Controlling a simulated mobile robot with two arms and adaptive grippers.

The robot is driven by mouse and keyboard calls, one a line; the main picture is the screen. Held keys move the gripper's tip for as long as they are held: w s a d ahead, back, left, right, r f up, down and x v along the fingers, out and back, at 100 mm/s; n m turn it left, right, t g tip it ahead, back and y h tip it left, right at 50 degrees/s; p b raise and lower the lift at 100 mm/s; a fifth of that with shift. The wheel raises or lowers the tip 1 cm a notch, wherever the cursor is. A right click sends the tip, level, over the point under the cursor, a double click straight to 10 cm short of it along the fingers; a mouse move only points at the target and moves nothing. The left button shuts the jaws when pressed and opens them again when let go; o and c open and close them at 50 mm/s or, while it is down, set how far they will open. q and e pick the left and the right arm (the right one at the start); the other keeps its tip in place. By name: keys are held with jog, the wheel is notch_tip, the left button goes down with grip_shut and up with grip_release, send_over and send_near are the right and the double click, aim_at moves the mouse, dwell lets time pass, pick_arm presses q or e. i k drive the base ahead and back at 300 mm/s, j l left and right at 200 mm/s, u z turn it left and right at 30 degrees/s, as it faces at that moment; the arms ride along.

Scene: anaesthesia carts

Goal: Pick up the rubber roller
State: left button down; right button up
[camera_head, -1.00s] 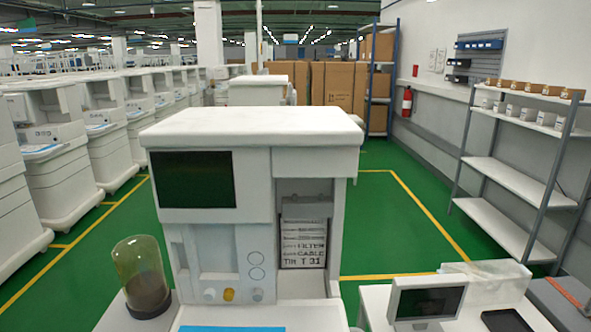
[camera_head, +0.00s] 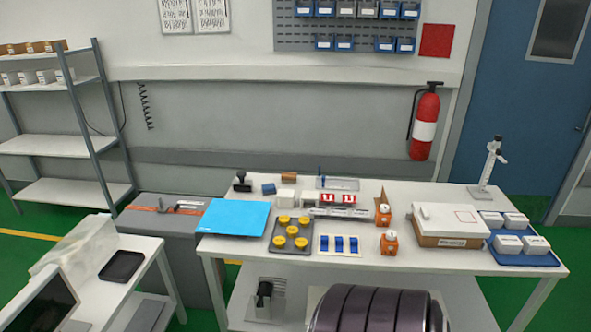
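I cannot single out the rubber roller for certain. A small black object with a knob-like top (camera_head: 242,182) stands at the back left of the white worktable (camera_head: 385,265); it could be a stamp or a roller. Another black object with an upright handle (camera_head: 264,294) is on the lower shelf at the left, also unclear. A large dark ribbed cylinder (camera_head: 368,310) shows at the bottom edge, partly cut off; I cannot tell what it is. Neither gripper is in view.
On the worktable are a blue sheet (camera_head: 234,217), a grey tray with yellow discs (camera_head: 291,250), orange-and-white containers (camera_head: 389,242), a white box (camera_head: 446,220) and a blue tray (camera_head: 524,258). A side table (camera_head: 150,243) and grey cabinet (camera_head: 182,235) stand left.

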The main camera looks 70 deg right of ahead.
aim_at(240, 185)
jog(key=z, duration=1.8)
jog(key=u, duration=2.35)
jog(key=z, duration=2.35)
